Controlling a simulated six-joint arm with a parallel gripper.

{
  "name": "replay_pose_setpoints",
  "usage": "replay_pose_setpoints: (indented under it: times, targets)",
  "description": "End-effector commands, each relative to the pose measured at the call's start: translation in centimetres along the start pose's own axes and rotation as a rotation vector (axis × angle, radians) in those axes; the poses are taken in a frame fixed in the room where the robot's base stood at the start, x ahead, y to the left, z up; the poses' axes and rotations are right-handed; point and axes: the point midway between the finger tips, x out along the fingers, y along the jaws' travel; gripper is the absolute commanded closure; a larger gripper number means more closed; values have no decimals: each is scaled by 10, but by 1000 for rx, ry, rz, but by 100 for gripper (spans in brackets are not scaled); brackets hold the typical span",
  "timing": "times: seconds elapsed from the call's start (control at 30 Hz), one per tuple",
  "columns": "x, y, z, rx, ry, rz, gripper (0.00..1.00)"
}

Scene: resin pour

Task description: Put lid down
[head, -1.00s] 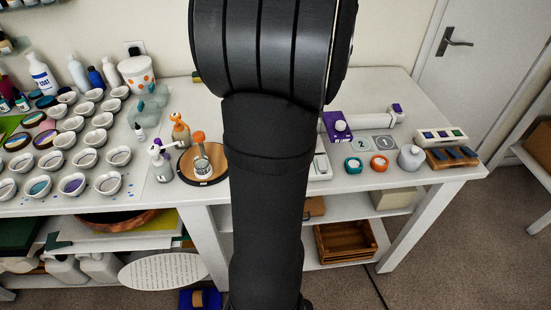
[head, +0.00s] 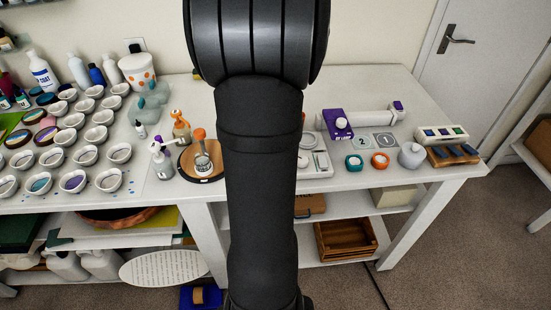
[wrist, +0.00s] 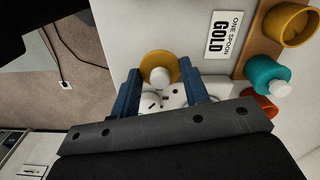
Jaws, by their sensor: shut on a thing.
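In the wrist view, my gripper (wrist: 165,80) shows its two blue fingers, shut on a yellow lid (wrist: 146,60). The lid is a round disc between the fingertips with a white knob (wrist: 159,75) towards the camera. To the right, a yellow jar (wrist: 296,24) appears open at the top. In the head view my arm hides the gripper and the lid. I cannot tell the lid's height above the table.
A teal jar (wrist: 264,72) with a white knob and an orange jar (wrist: 266,107) stand by the yellow one on a wooden rack (wrist: 258,40). A "ONE SPOON GOLD" card (wrist: 224,35) lies beside them. Several small bowls fill the table's left in the head view.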

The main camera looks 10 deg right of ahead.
Motion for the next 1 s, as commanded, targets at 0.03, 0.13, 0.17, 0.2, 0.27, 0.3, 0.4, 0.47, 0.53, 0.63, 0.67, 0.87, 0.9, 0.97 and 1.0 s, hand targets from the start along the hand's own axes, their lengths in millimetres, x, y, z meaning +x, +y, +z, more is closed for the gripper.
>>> replay_pose_setpoints:
  times: [0.03,0.13,0.17,0.2,0.27,0.3,0.4,0.47,0.53,0.63,0.67,0.87,0.9,0.97,1.0]
  targets:
    - [2,-2,2,-2,0,0,80]
    - [9,-3,3,0,-1,3,80]
    - [14,-3,3,1,-1,3,80]
    - [20,-3,3,1,-1,4,80]
    - [30,-3,3,1,-1,4,80]
    - [35,-3,3,1,-2,4,80]
    - [42,-3,3,1,0,1,80]
    - [43,-3,3,1,0,1,80]
    - [43,-3,3,1,0,0,80]
    - [42,-3,2,1,0,0,80]
    - [43,-3,2,1,0,0,80]
    - [46,-3,2,1,0,0,45]
    - [46,-3,2,1,0,0,37]
    - [46,-3,2,1,0,0,37]
    - [46,-3,2,1,0,0,37]
